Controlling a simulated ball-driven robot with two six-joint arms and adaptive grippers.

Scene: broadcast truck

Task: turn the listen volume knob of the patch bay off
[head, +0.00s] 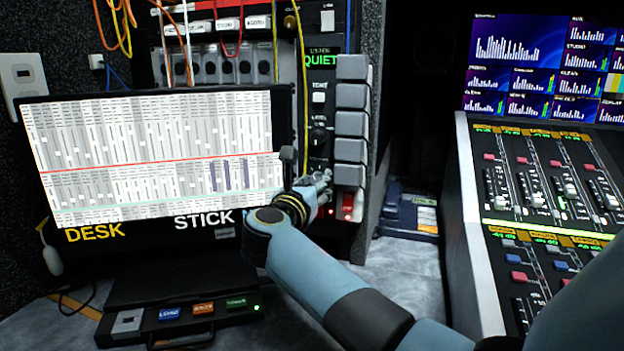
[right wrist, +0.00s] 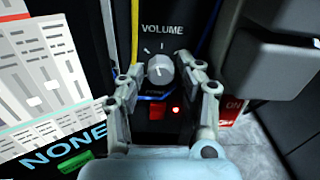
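The volume knob (right wrist: 160,70) is a round light-grey knob under the word VOLUME on a dark panel in the right wrist view. Tick marks show above it; I cannot tell its exact setting. My right gripper (head: 322,181) is at the lower part of the narrow panel column in the head view and hides the knob there. In the right wrist view its two fingers stand apart, one on each side of the knob, with visible gaps, so it is open. My left gripper is not in view.
A red switch (right wrist: 156,112) and a small red light sit just below the knob. Grey blocks (head: 350,122) project close on the right. A screen (head: 155,155) stands on the left, and a mixing desk (head: 480,240) on the right. A yellow cable (head: 303,90) hangs beside the panel.

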